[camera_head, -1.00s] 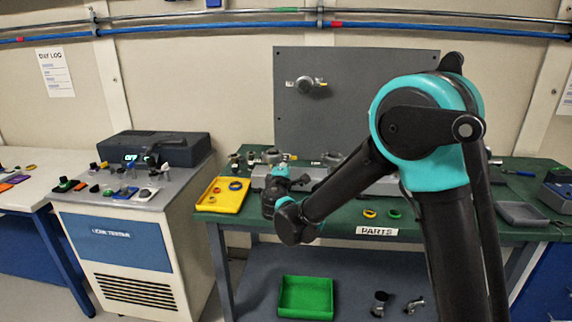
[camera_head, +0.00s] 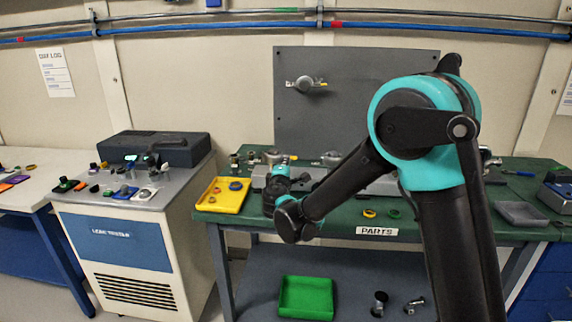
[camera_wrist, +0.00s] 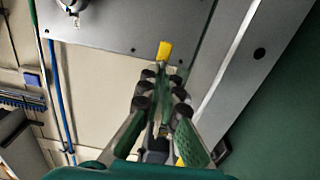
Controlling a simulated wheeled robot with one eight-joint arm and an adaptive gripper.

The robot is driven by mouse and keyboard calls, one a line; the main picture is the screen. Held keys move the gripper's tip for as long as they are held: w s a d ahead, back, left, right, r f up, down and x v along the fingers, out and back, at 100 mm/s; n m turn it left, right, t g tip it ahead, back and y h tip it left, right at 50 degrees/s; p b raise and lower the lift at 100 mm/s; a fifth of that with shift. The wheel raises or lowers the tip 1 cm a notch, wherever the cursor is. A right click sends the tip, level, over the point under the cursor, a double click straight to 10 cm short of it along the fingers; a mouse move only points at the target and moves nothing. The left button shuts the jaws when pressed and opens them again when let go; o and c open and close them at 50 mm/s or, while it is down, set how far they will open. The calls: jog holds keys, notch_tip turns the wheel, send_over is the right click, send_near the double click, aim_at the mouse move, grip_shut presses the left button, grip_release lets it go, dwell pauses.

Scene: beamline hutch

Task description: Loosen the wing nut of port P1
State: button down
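My gripper (camera_wrist: 162,80) points at the grey upright panel in the wrist view. Its two fingers with black pads stand a little apart, and no held thing shows clearly between the tips. A yellow tab (camera_wrist: 165,50) shows just beyond the fingertips; I cannot tell whether it belongs to the wing nut of P1. In the head view my gripper is mostly hidden behind my arm, above the green bench (camera_head: 335,222), near a row of metal fittings (camera_head: 272,156). No P1 label is readable.
A metal port (camera_head: 304,84) with a yellow tab is on the grey panel (camera_head: 375,90). A yellow tray (camera_head: 216,205) with rings stands at the bench's left. A green bin (camera_head: 305,297) is on the shelf below. The leak tester (camera_head: 118,240) stands left.

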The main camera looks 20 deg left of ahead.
jog(key=shift+n, duration=0.3)
jog(key=n, duration=1.5)
jog(key=shift+n, duration=0.6)
jog(key=c, duration=1.8)
grip_release()
jog(key=shift+o, duration=0.2)
